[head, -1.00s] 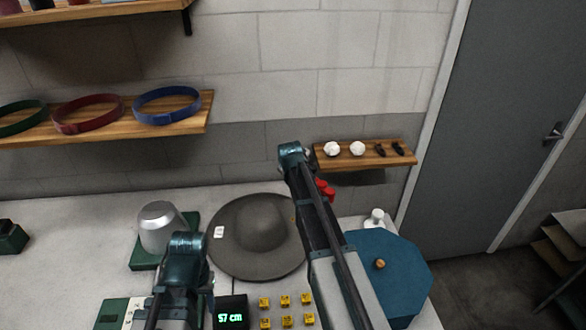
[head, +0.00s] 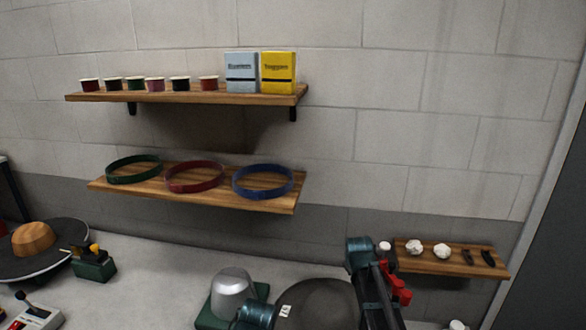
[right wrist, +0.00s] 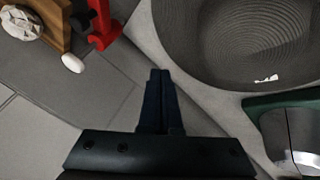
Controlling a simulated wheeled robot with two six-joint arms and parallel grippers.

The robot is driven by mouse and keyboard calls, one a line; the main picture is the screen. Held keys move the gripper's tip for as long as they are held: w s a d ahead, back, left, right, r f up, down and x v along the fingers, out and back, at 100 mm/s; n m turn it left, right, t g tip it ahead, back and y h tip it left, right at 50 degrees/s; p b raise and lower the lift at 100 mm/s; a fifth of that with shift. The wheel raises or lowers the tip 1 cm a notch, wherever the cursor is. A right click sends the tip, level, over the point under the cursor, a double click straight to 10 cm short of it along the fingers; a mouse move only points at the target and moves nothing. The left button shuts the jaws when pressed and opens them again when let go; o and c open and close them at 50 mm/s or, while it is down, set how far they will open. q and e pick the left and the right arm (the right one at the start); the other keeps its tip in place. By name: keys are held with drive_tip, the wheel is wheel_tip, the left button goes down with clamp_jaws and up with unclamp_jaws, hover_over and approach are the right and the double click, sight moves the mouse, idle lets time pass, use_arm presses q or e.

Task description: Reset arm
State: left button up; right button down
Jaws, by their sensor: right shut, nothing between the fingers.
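My right arm comes up at the lower right of the head view, beside the grey hat (head: 318,305). My right gripper shows in the right wrist view (right wrist: 160,75), its two fingers shut together with nothing between them. Its fingertips are apart from the hat brim (right wrist: 225,40), which fills the upper right of that view. Part of my left arm shows at the bottom of the head view, in front of the silver dome (head: 233,293). My left gripper's fingers are not visible.
A small right shelf (head: 450,260) holds white lumps and dark pieces. Red clamps (head: 396,288) are near my right arm. A middle shelf (head: 200,190) carries green, red and blue bands. An upper shelf (head: 180,96) holds several small tubs and two boxes.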

drive_tip(key=s+a+f+g+b, duration=0.1)
drive_tip(key=s+a+f+g, duration=0.1)
drive_tip(key=s+a, duration=0.4)
drive_tip(key=s+a+f+g+b, duration=0.1)
drive_tip(key=s+a, duration=0.6)
drive_tip(key=s, duration=0.7)
drive_tip(key=s+a+f+m+g+b, duration=0.1)
drive_tip(key=s+a+f, duration=0.4)
drive_tip(key=s, duration=0.5)
drive_tip(key=a+g+b, duration=0.1)
drive_tip(key=g, duration=0.1)
drive_tip(key=shift+s+a+g+y, duration=0.3)
